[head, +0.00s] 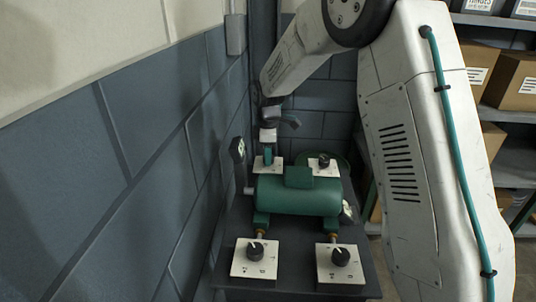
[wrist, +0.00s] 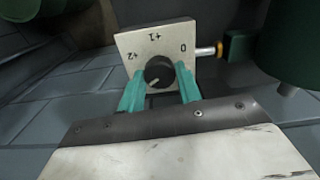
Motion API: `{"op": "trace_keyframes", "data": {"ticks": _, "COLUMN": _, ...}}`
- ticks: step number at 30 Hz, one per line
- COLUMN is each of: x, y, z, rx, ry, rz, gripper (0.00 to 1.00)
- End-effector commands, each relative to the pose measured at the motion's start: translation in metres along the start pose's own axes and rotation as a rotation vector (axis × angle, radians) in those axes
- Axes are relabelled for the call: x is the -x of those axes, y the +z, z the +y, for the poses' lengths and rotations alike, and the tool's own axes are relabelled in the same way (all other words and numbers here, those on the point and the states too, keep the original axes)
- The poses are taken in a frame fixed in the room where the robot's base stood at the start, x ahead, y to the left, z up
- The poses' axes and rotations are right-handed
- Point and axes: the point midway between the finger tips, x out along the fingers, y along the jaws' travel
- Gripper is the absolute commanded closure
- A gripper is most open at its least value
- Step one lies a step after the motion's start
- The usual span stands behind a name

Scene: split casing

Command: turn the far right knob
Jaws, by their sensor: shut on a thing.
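In the head view, the far right knob (head: 323,160) is a dark knob on a pale square plate behind the green casing (head: 298,196). My gripper (head: 268,157) is at the far left plate (head: 260,167), not at the far right one. The wrist view shows its teal fingers (wrist: 159,72) on both sides of a black knob (wrist: 158,76), shut on it. The knob has a pale pointer line toward the lower left. Its plate (wrist: 142,44) reads +2, +1 and 0. In the head view my gripper hides this knob.
Two more dark knobs stand on the near left plate (head: 255,252) and near right plate (head: 340,256). A grey-blue block wall (head: 150,160) runs close on the left, with a dark gauge (head: 238,149) near it. Shelves with boxes (head: 518,80) stand at the right.

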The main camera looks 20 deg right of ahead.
Motion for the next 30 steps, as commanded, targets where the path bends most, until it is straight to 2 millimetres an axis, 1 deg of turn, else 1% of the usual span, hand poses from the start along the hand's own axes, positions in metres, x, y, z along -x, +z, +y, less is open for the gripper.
{"op": "trace_keyframes", "data": {"ticks": 1, "x": 0.001, "y": 0.0, "z": 0.001, "rx": 0.001, "ry": 0.002, "rz": 0.0, "gripper": 0.6}}
{"op": "trace_keyframes", "data": {"ticks": 3, "x": 0.001, "y": 0.0, "z": 0.001, "rx": 0.001, "ry": 0.002, "rz": 0.0, "gripper": 0.44}}
{"op": "trace_keyframes", "data": {"ticks": 10, "x": 0.0, "y": 0.0, "z": 0.0, "rx": 0.0, "ry": 0.001, "rz": 0.0, "gripper": 0.44}}
{"op": "trace_keyframes", "data": {"ticks": 13, "x": 0.004, "y": 0.0, "z": 0.001, "rx": 0.0, "ry": 0.002, "rz": 0.0, "gripper": 0.44}}
{"op": "trace_keyframes", "data": {"ticks": 17, "x": 0.021, "y": 0.0, "z": 0.001, "rx": 0.0, "ry": 0.004, "rz": 0.001, "gripper": 0.44}}
{"op": "trace_keyframes", "data": {"ticks": 21, "x": 0.046, "y": 0.0, "z": 0.001, "rx": 0.0, "ry": 0.004, "rz": 0.001, "gripper": 0.44}}
{"op": "trace_keyframes", "data": {"ticks": 24, "x": 0.061, "y": 0.0, "z": 0.001, "rx": 0.0, "ry": 0.003, "rz": 0.001, "gripper": 0.44}}
{"op": "trace_keyframes", "data": {"ticks": 27, "x": 0.072, "y": 0.0, "z": 0.001, "rx": 0.0, "ry": 0.003, "rz": 0.001, "gripper": 0.44}}
{"op": "trace_keyframes", "data": {"ticks": 30, "x": 0.078, "y": 0.0, "z": 0.001, "rx": 0.0, "ry": 0.002, "rz": 0.0, "gripper": 0.44}}
